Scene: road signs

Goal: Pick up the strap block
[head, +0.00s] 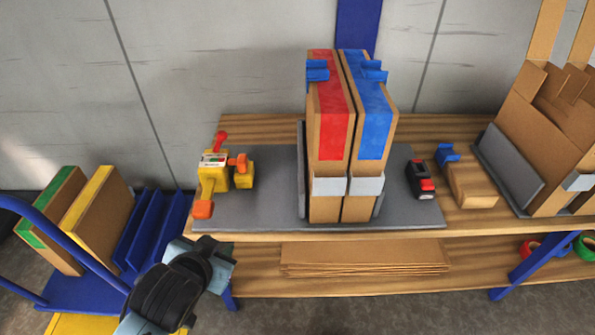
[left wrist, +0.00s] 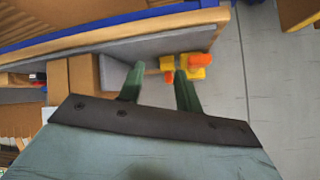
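No thing is labelled as the strap block. A wooden block (head: 470,186) with a blue handle (head: 446,154) lies at the right of the bench, in the head view. A yellow tool (head: 214,178) with orange and red knobs lies on the left of the grey mat; it also shows in the left wrist view (left wrist: 200,60), beyond my fingertips. My left gripper (head: 218,256) is in front of the bench's left front edge, apart from the tool. In the left wrist view its two green fingers (left wrist: 158,71) are spread with nothing between them. My right gripper is not in view.
Two tall cardboard boxes (head: 325,195) with red and blue bands stand on the grey mat (head: 265,212). A black and red tool (head: 420,180) lies right of them. A blue cart (head: 75,290) with boxes stands left.

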